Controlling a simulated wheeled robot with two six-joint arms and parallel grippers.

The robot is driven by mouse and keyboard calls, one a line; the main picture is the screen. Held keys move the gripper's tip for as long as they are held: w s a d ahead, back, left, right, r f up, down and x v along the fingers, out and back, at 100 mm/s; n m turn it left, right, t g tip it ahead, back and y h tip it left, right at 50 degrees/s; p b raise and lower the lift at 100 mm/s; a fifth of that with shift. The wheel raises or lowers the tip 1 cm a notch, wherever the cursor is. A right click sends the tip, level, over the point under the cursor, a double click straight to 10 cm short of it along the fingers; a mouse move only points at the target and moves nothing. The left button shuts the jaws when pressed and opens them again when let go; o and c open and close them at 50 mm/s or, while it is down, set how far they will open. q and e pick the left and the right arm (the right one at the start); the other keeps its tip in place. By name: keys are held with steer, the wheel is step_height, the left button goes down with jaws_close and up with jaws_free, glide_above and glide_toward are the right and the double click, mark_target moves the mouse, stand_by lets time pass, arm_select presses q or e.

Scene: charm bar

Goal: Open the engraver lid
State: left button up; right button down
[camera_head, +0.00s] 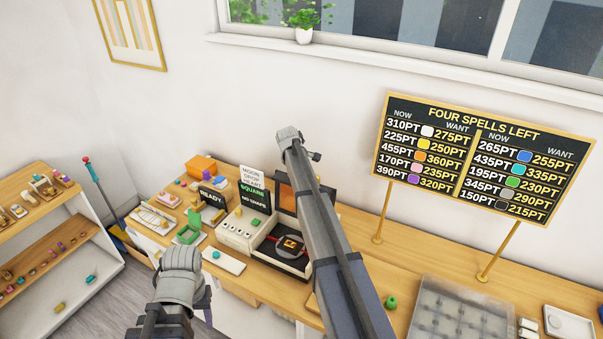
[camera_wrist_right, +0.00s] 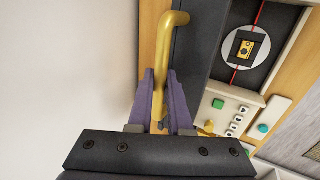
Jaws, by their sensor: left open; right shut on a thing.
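The engraver (camera_head: 272,261) stands on the counter with its bed exposed. A small gold piece (camera_wrist_right: 245,49) lies on the round plate in the bed, with a red line crossing there. The lid (camera_head: 287,197), a dark frame with an orange window, stands raised at the back; my right arm hides part of it. In the right wrist view, my right gripper (camera_wrist_right: 160,88) is shut on the gold handle (camera_wrist_right: 175,20), beside the dark lid edge (camera_wrist_right: 206,45). My left gripper (camera_head: 205,300) is open, low in front of the counter, its fingers mostly hidden.
A control panel (camera_head: 240,226) with buttons and a small sign sits left of the bed. A white pad with a teal button (camera_head: 222,261) lies in front. A price board (camera_head: 480,155) stands on gold posts at right. A clear compartment tray (camera_head: 455,315) is at front right.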

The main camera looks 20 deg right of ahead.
steer(key=c, duration=1.2)
jaws_free()
steer(key=shift+o, duration=0.2)
steer(key=shift+s+a+r+p, duration=0.15)
steer(key=shift+r+p, duration=0.3)
steer(key=s+a, duration=0.7)
steer(key=a, duration=0.2)
steer(key=shift+s+a, duration=0.25)
steer(key=shift+a, duration=0.05)
